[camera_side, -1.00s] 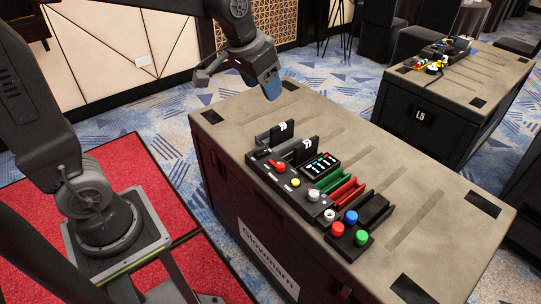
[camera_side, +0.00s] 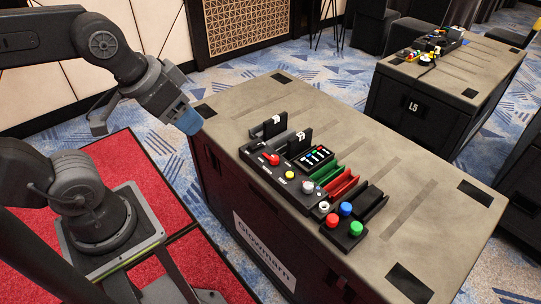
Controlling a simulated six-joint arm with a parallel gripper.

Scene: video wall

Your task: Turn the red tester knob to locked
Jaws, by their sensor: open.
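The red tester knob (camera_side: 271,159) sits at the left end of a black control panel (camera_side: 288,180) on the bench top. It is small here, and I cannot tell which setting it points to. My gripper (camera_side: 146,122) is open and empty, with a blue-tipped finger on the right and a grey finger on the left. It hangs left of the bench, and the blue tip is close to the bench's left edge in the picture. It is well apart from the knob and touches nothing that I can see.
A yellow button (camera_side: 290,175) and a pale knob (camera_side: 307,187) share the panel. Black upright modules (camera_side: 299,142), green and red slots (camera_side: 341,186), and a block of coloured buttons (camera_side: 347,230) stand close by. The bench top (camera_side: 420,190) is clear at the right.

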